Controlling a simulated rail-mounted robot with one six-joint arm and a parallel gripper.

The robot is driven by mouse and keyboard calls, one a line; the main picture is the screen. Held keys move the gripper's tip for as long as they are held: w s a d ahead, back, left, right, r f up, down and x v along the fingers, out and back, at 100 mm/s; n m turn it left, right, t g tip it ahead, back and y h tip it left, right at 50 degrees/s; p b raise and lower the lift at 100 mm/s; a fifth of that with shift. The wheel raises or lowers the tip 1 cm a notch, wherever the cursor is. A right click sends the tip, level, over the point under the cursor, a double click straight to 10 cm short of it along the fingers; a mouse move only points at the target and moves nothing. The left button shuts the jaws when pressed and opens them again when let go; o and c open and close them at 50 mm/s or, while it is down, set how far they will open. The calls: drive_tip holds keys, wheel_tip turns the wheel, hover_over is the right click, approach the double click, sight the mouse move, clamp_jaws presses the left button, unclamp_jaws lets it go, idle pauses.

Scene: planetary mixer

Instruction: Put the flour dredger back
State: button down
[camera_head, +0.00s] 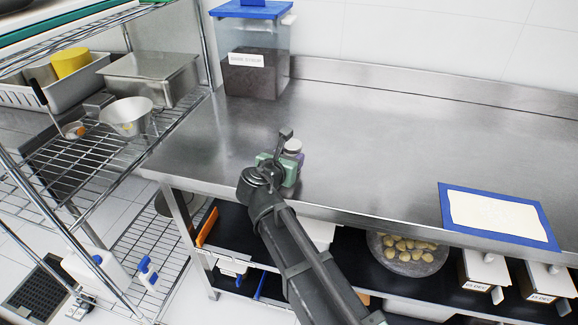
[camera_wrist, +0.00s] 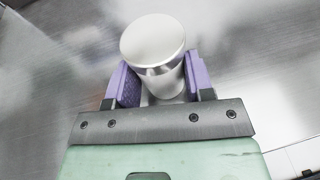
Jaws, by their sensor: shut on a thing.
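The flour dredger, a small silver cylinder with a smooth round top, shows in the wrist view (camera_wrist: 155,45) between the two purple finger pads. My gripper (camera_wrist: 158,85) is shut on its sides. In the head view the dredger (camera_head: 293,146) shows as a small pale top beside my gripper (camera_head: 287,160), over the front left part of the steel table. The dredger's lower part is hidden by the gripper, and I cannot tell whether it touches the tabletop.
A clear bin with a blue lid (camera_head: 254,50) stands at the table's back left. A blue-edged white mat (camera_head: 497,214) lies at the front right. A wire rack (camera_head: 75,160) with a metal bowl (camera_head: 127,116) stands at the left. The middle of the steel table (camera_head: 400,130) is clear.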

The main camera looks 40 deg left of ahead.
drive_tip(key=shift+f, duration=0.1)
drive_tip(key=shift+c, duration=2.4)
unclamp_jaws()
drive_tip(key=shift+s+d+r, duration=0.1)
drive_tip(key=shift+s+r, duration=0.2)
drive_tip(key=shift+r, duration=0.1)
drive_tip(key=p+v, duration=0.3)
drive_tip(key=v, duration=0.8)
drive_tip(key=shift+s, duration=0.2)
drive_tip(key=shift+f, duration=0.1)
